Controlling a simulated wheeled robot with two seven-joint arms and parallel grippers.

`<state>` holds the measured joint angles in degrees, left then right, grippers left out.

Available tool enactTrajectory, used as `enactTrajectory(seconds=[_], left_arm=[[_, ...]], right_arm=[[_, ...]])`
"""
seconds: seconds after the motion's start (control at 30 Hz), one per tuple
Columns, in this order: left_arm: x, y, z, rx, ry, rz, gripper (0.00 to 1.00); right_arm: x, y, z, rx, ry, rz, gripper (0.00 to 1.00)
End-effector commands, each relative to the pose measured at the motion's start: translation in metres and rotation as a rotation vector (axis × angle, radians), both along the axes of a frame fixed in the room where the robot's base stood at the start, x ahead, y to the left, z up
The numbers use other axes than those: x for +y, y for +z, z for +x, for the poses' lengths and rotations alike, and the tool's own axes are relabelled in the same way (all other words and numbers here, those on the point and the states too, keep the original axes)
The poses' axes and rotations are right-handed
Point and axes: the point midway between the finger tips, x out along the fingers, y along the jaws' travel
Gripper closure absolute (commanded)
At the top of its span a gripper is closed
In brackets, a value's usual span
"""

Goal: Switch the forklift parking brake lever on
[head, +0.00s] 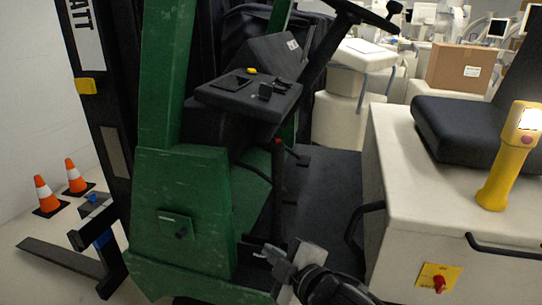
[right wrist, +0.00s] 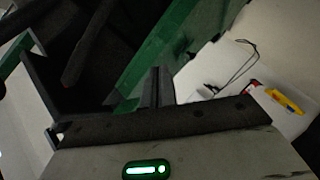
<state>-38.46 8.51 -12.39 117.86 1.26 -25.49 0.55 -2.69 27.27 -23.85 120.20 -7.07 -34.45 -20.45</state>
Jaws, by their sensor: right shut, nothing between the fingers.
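The parking brake lever (head: 278,190) is a thin dark upright rod with a reddish tip. It stands in the footwell of the green forklift (head: 185,205), between the green body and the pale seat base. My right gripper (head: 271,254) is low in front of the lever's lower end, its fingers shut and empty. In the right wrist view the shut fingers (right wrist: 157,88) point toward the green body. A dark bar, possibly the lever, crosses the upper left there, apart from the fingers. Whether the gripper touches the lever cannot be told. My left gripper is not in view.
A console (head: 250,94) and steering wheel (head: 362,15) are above the lever. The seat base (head: 410,190) with a yellow handle (head: 508,160) stands at right. Two orange cones (head: 46,195) stand by the fork at left. The dark footwell floor (head: 325,190) is open.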

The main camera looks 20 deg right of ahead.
Motion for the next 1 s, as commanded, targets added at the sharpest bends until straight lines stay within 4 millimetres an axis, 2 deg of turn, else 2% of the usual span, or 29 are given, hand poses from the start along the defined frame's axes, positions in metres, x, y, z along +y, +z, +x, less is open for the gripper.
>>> enactTrajectory(seconds=[0.03, 0.1, 0.2, 0.3, 0.43, 0.77, 0.87, 1.0], left_arm=[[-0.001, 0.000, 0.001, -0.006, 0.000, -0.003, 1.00], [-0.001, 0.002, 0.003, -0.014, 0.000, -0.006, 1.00], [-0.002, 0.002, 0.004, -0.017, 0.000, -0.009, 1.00], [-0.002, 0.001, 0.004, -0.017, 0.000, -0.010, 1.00], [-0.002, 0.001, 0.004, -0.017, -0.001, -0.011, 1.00], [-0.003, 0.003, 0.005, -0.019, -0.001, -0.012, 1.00], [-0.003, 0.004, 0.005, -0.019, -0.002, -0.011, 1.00], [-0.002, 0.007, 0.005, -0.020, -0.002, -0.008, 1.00]], right_arm=[[-0.005, 0.031, 0.019, -0.099, 0.024, -0.120, 1.00], [-0.011, 0.066, 0.036, -0.203, 0.038, -0.267, 1.00], [-0.018, 0.106, 0.051, -0.317, 0.037, -0.431, 1.00], [-0.024, 0.130, 0.058, -0.381, 0.029, -0.531, 1.00], [-0.026, 0.142, 0.061, -0.411, 0.023, -0.581, 1.00], [-0.026, 0.143, 0.062, -0.411, 0.022, -0.578, 1.00], [-0.025, 0.143, 0.069, -0.410, 0.020, -0.577, 1.00], [-0.020, 0.145, 0.091, -0.411, 0.020, -0.575, 1.00]])
